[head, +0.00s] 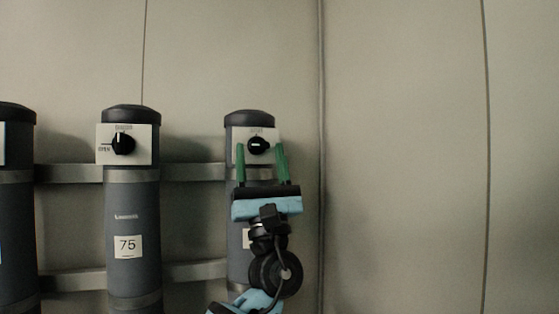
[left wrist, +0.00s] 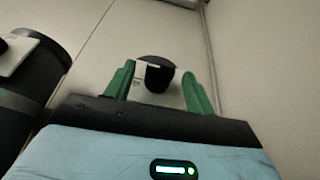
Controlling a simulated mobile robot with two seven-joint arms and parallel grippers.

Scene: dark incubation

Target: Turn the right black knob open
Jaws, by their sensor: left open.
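The right black knob (head: 258,145) sits on a white plate (head: 240,134) near the top of the right grey cylinder (head: 238,206). Its white mark looks roughly horizontal. My left gripper (head: 263,149) is open, with its green fingers pointing up on either side of the knob in the head view. The left wrist view shows the knob (left wrist: 158,77) between the two fingers (left wrist: 158,82). I cannot tell whether the fingers touch it. My left gripper and arm hide part of the right cylinder. My right gripper is not in view.
A middle cylinder (head: 131,200) labelled 75 has its own black knob (head: 123,144), with its mark roughly upright. Another cylinder (head: 16,210) stands at the left edge. Metal rails (head: 192,172) run behind them. The wall panel (head: 405,150) at right is bare.

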